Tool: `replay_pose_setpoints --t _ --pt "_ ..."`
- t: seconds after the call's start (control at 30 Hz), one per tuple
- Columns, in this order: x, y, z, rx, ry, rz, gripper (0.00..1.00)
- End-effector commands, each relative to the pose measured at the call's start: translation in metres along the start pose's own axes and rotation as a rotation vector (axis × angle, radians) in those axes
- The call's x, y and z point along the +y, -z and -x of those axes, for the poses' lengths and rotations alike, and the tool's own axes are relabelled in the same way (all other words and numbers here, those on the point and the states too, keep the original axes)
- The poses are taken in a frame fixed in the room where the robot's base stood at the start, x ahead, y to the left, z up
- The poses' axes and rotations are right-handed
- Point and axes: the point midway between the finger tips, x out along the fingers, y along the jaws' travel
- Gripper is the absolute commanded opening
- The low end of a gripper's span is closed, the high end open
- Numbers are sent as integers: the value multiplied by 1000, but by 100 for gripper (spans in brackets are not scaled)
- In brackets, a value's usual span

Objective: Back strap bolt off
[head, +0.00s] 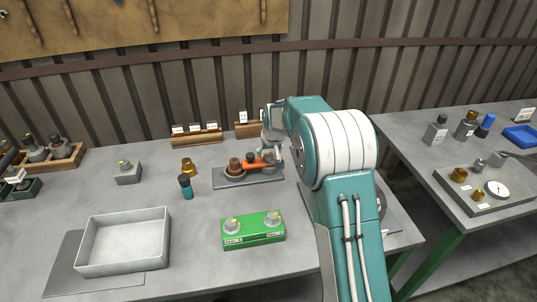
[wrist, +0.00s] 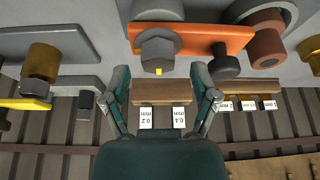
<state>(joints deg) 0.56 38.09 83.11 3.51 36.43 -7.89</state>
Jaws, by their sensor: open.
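A green block (head: 253,231) with two bolts stands in front of the plate. Wooden label holders (head: 197,137) stand behind, near the wall.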

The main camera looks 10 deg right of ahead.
Motion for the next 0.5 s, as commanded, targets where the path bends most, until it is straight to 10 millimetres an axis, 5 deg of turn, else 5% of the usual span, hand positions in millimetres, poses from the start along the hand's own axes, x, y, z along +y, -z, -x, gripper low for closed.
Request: replay_pose_setpoints --t 0.43,0.5 --pt "0 0 -16 1 0 -1 77" --pt "0 0 -16 1 0 0 50"
